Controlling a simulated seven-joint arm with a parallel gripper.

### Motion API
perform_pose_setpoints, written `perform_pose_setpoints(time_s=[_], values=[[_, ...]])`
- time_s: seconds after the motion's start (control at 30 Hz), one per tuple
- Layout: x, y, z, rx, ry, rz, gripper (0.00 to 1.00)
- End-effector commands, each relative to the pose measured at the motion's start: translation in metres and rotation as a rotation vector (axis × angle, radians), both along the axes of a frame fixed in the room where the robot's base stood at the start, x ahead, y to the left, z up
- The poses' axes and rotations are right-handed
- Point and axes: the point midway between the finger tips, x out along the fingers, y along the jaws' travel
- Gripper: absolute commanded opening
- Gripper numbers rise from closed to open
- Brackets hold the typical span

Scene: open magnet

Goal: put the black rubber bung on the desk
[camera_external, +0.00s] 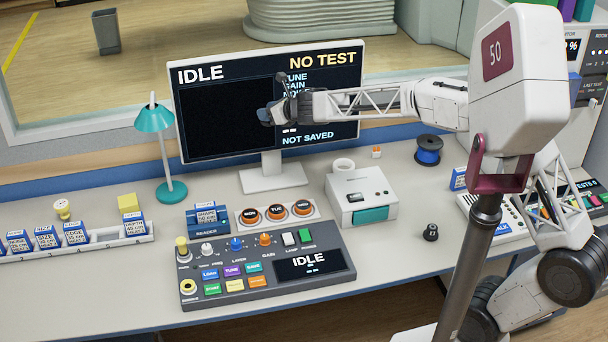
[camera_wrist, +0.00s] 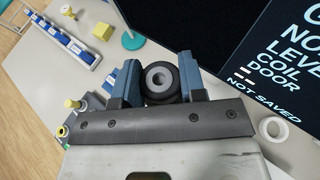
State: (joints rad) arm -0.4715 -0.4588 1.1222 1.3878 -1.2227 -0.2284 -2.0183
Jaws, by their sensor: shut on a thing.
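My gripper (camera_external: 274,113) is in front of the monitor, above the desk (camera_external: 400,200). In the wrist view its two blue fingers (camera_wrist: 158,74) are shut on a round black thing with a grey centre, which I take for the black rubber bung (camera_wrist: 160,96). It is held clear of the desk. In the external view the fingers largely hide it. A second small dark stepped piece (camera_external: 431,232) stands on the desk at the right; I cannot tell what it is.
The monitor (camera_external: 220,110) stands behind my gripper. A teal lamp (camera_external: 172,190), a control panel (camera_external: 270,265), a card reader (camera_external: 207,220), a white box (camera_external: 362,195) and a blue spool (camera_external: 428,150) stand on the desk. Bare desk lies right of the white box.

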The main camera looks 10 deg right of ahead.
Motion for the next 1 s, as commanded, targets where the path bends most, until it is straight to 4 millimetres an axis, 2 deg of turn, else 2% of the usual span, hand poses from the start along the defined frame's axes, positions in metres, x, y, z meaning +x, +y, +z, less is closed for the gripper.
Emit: perform_pose_setpoints(time_s=[0.03, 0.1, 0.5, 1.0], values=[[0.003, -0.014, 0.0, -0.001, 0.001, -0.008, 0.14], [0.006, -0.031, 0.0, 0.001, 0.002, -0.011, 0.14], [0.015, -0.127, 0.001, 0.0, 0.001, -0.033, 0.14], [0.008, -0.242, 0.003, -0.001, 0.0, -0.061, 0.14]])
